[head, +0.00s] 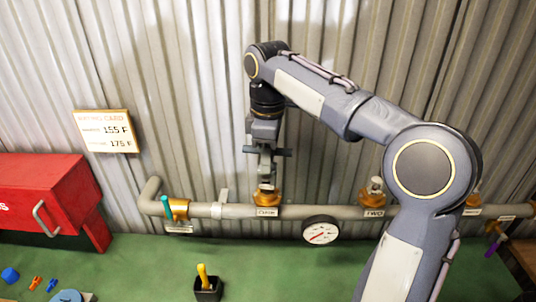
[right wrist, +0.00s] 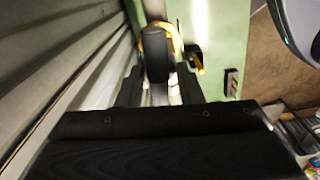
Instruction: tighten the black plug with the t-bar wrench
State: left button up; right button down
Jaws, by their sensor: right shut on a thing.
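My right gripper (head: 267,168) reaches down in the head view over the brass fitting (head: 267,198) at the left of the pipe. It is shut on the t-bar wrench, whose dark crossbar (head: 249,150) sticks out on both sides of the fingers. In the right wrist view the black bar (right wrist: 157,58) lies between the fingers, with a brass ring behind it. The wrench's lower end is mostly hidden by the fingers, so I cannot tell whether it touches the fitting. I cannot make out the black plug. My left gripper is not in view.
The grey pipe (head: 334,212) runs along the corrugated wall, with another brass fitting (head: 372,196) and a gauge (head: 320,231). A red toolbox (head: 40,190) stands left. A black holder (head: 207,289) with a yellow-handled thing stands in front. The green bench between is mostly clear.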

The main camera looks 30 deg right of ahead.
jog(key=shift+f+b, duration=0.6)
jog(key=shift+f, duration=0.4)
jog(key=shift+r+m+p, duration=0.2)
jog(key=shift+m+p, duration=0.45)
jog(key=shift+m, duration=0.25)
jog(key=m+p, duration=0.1)
jog(key=m, duration=0.1)
jog(key=shift+m, duration=0.4)
jog(key=shift+f+m, duration=0.15)
jog(key=shift+m, duration=0.45)
